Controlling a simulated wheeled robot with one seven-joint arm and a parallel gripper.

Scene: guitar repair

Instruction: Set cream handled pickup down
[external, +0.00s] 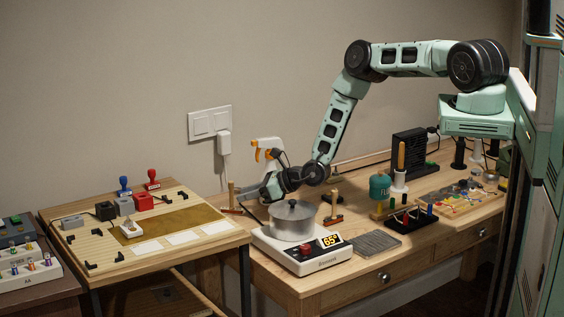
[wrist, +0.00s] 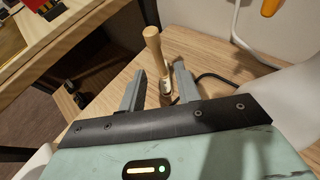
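A small cream block with an upright handle (external: 131,229), which looks like the cream handled pickup, sits on the left wooden table, at the left end of a gold-brown strip (external: 180,219). My gripper (external: 268,187) is well to the right of it, in the air above and behind the pot on the right bench. In the wrist view my gripper's two grey fingers (wrist: 160,88) stand apart with nothing held between them. The cream block does not clearly show in the wrist view. A wooden-handled tool (wrist: 153,45) shows beyond the fingertips.
The left table board (external: 85,255) also bears black, grey and red blocks (external: 143,202), with blue and red stamps (external: 124,184) behind. A metal pot (external: 293,221) stands on a heater (external: 300,253) below my gripper. A spray bottle (external: 268,150) stands behind.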

